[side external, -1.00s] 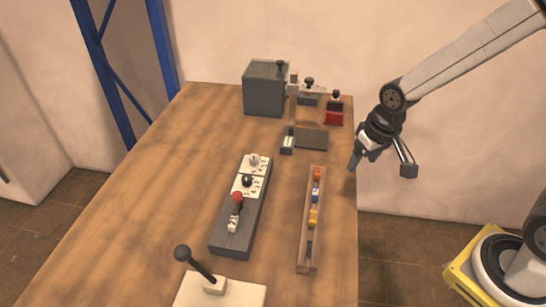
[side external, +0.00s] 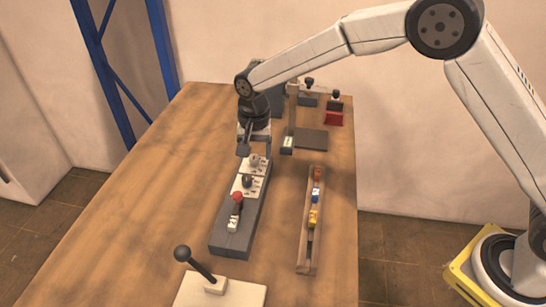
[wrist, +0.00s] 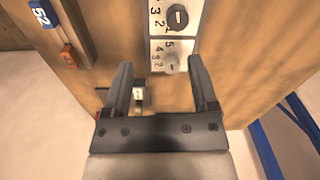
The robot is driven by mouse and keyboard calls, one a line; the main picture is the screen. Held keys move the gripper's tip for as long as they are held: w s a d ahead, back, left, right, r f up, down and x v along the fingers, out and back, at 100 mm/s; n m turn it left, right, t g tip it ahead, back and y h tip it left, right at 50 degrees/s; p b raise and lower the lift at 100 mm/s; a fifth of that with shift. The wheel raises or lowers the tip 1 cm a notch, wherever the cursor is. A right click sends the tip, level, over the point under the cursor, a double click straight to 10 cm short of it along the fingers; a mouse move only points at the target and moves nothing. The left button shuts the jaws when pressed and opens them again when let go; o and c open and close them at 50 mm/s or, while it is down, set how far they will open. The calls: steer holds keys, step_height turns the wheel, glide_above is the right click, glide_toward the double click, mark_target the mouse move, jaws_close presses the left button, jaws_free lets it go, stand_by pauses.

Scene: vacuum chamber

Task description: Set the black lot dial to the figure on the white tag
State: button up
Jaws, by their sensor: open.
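The black lot dial (side external: 247,181) sits on a white plate on the long grey panel. In the wrist view the black dial (wrist: 177,17) is at the top edge, with figures such as 2 and 3 beside it. A grey dial (wrist: 171,63) lies nearer, in line between my fingertips. My gripper (side external: 254,148) is open and empty above the panel's far end, by the grey dial; its fingers (wrist: 160,65) frame that dial in the wrist view. A small white tag (side external: 287,142) is on a dark block by the stand; its figure is too small to read.
A red knob (side external: 238,196) is farther along the panel. A wooden tray (side external: 307,255) with several coloured blocks lies to the right. A lever on a white base (side external: 222,290) stands in front. The table's left side is clear.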

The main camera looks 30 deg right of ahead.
mark_target(247, 177)
steer(key=shift+w+a+f+m, duration=0.2)
steer(key=shift+w+a, duration=0.05)
steer(key=shift+a, duration=0.35)
steer(key=shift+w+a+f+m, duration=0.2)
steer(key=shift+w+a, duration=0.05)
steer(key=shift+a, duration=0.3)
steer(key=shift+f, duration=0.1)
steer(key=shift+f, duration=3.85)
jaws_close()
